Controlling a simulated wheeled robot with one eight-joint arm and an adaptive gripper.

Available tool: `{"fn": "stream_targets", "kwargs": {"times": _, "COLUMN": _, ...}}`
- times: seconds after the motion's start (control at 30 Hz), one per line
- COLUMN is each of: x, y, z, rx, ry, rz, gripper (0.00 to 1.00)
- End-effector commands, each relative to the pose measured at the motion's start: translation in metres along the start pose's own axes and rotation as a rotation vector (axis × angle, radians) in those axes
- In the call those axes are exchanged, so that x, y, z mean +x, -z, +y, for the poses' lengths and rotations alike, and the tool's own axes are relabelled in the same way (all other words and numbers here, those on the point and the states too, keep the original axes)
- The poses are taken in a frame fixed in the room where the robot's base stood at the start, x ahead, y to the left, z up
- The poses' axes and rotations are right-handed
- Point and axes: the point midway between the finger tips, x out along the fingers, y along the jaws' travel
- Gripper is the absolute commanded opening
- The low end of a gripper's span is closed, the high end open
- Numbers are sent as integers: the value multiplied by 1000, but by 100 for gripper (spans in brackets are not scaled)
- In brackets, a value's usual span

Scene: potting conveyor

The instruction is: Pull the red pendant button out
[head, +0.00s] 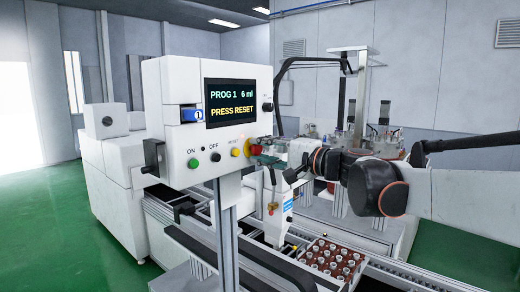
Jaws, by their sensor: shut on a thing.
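The white control pendant (168,84) stands on a grey post in the middle of the head view. The red button (255,150), with yellow beside it, is on the lower right of the pendant. Only a small part of it shows. My gripper (259,152) reaches in from the right, with its tips at the red button, and is shut on it. The fingers and arm hide much of the button, so I cannot tell how far out it stands. The pendant's screen (231,103) reads "PROG 1 6 ml" and "PRESS RESET".
The pendant front also carries a green ON button (193,163), a black OFF button (215,157) and a yellow RESET button (236,152). A conveyor with a tray (319,243) of small parts lies below my arm. Green floor is open at left.

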Motion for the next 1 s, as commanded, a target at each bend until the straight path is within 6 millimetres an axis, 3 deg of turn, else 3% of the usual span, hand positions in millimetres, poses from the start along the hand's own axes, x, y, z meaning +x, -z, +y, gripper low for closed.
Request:
{"fn": "stream_targets", "kwargs": {"times": 0.1, "x": 1, "y": 0, "z": 0, "rx": 0, "ry": 0, "rz": -1, "gripper": 8}}
{"fn": "stream_targets", "kwargs": {"times": 0.13, "x": 1, "y": 0, "z": 0, "rx": 0, "ry": 0, "rz": -1, "gripper": 36}}
{"fn": "stream_targets", "kwargs": {"times": 0.2, "x": 1, "y": 0, "z": 0, "rx": 0, "ry": 0, "rz": -1, "gripper": 48}}
{"fn": "stream_targets", "kwargs": {"times": 0.6, "x": -1, "y": 0, "z": -1, "rx": 0, "ry": 1, "rz": 0, "gripper": 48}}
{"fn": "stream_targets", "kwargs": {"times": 1.0, "x": -28, "y": 1, "z": -1, "rx": 1, "ry": 1, "rz": 2, "gripper": 48}}
